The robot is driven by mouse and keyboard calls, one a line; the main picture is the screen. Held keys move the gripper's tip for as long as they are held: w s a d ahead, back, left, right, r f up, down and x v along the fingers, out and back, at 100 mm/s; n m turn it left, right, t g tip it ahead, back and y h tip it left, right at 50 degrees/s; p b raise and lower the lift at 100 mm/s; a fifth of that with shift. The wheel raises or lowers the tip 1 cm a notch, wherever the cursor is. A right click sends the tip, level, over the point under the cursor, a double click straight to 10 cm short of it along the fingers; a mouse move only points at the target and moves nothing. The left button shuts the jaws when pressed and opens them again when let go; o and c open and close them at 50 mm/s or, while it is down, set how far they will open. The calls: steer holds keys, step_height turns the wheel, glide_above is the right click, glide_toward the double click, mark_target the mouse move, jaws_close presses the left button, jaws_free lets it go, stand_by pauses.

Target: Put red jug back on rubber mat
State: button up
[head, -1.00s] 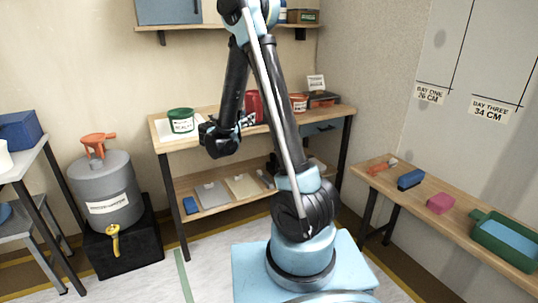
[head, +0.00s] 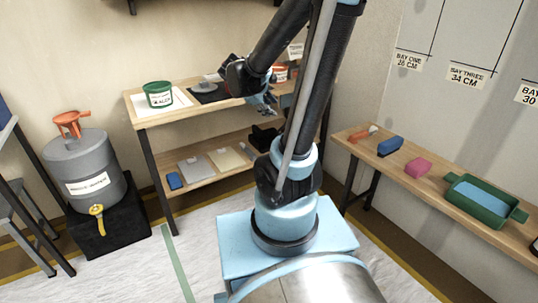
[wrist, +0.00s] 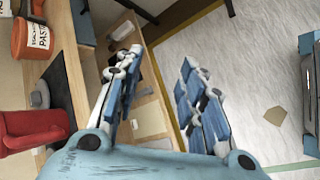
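The red jug (wrist: 32,130) shows at the lower left of the wrist view, outside my fingers and apart from them. It lies against the view of the dark rubber mat (wrist: 66,88); I cannot tell whether it rests on the mat. The mat also shows on the back workbench in the head view (head: 212,98), partly behind my arm, where I cannot make out the jug. My gripper (wrist: 161,60) is open with nothing between its fingers. In the head view, my gripper (head: 262,103) is at the workbench's front edge.
A grey round piece (wrist: 40,94) sits on the mat. An orange paste tub (wrist: 32,38) stands beyond it. A green tub (head: 159,96) stands on white paper at the workbench's left. A lower shelf (head: 217,168) holds flat pieces. A side bench (head: 435,187) runs along the right wall.

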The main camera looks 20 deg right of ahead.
steer(key=s+a+f+m+g+y, duration=0.1)
steer(key=s+a+f+m+y, duration=0.1)
steer(key=s+m, duration=0.4)
steer(key=s+a+f+m+g+y, duration=0.2)
steer(key=s+f+m+y, duration=0.3)
steer(key=s, duration=1.1)
steer(key=shift+a+m, duration=0.7)
steer(key=shift+m, duration=0.1)
steer(key=shift+s+f, duration=0.1)
steer(key=shift+w+f, duration=0.2)
steer(key=shift+w, duration=0.2)
